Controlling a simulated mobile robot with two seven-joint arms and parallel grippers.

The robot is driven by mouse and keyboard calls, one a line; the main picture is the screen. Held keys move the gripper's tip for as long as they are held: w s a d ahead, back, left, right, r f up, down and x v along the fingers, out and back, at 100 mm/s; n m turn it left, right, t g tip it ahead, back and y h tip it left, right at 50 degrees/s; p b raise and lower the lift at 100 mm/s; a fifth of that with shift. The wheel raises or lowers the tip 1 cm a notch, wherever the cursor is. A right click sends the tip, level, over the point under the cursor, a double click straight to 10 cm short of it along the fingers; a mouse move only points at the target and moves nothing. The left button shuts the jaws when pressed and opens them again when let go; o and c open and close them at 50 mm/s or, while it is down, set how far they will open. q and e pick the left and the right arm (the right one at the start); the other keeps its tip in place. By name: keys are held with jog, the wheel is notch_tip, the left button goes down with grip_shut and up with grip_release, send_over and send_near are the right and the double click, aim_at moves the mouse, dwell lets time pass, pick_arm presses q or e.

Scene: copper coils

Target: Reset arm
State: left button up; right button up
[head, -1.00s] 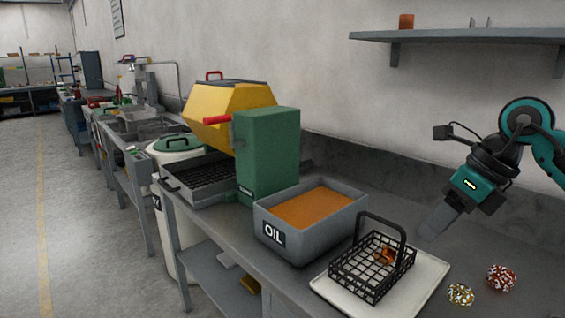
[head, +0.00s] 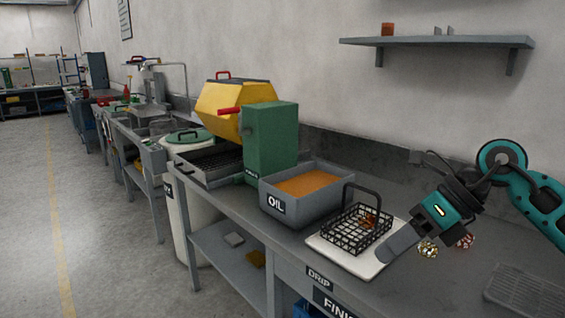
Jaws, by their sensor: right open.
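My right gripper (head: 393,246) hangs above the right side of the bench, at the right edge of the white drip tray in the picture. Its jaws are open and I see nothing between them. A black wire basket (head: 357,236) with an upright handle stands on the white tray (head: 331,253), with copper-coloured coils (head: 370,220) inside. The gripper appears beside the basket, apart from it. My left gripper is not in view.
A grey OIL bin (head: 283,207) stands left of the basket, beside a green and yellow tumbler machine (head: 271,145). Small patterned pieces (head: 428,250) lie behind the gripper. A grey mesh mat (head: 527,290) lies at the right. A wall shelf (head: 440,41) is above.

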jog(key=s+a+f+m+t+y, duration=0.15)
jog(key=s+a+m+y, duration=0.25)
jog(key=a+m+y, duration=0.55)
jog(key=d+f+m+t+h+p, duration=0.1)
jog(key=d+f+m+t+h, duration=0.1)
jog(key=f+m+t+h, duration=0.55)
jog(key=d+f+m+t+h, duration=0.25)
jog(key=f+m+t, duration=0.4)
jog(key=m, duration=0.85)
jog(key=s+d+f+m+g+h, duration=0.2)
jog(key=s+f+m, duration=0.3)
jog(key=f, duration=0.3)
jog(key=s+d+f+m+g+h, duration=0.2)
jog(key=s+f+m+g+h, duration=0.1)
jog(key=s+f, duration=0.5)
jog(key=shift+d+f+m+g+p, duration=0.25)
jog(key=shift+m+g, duration=0.2)
jog(key=shift+m, duration=0.45)
jog(key=shift+h, duration=0.25)
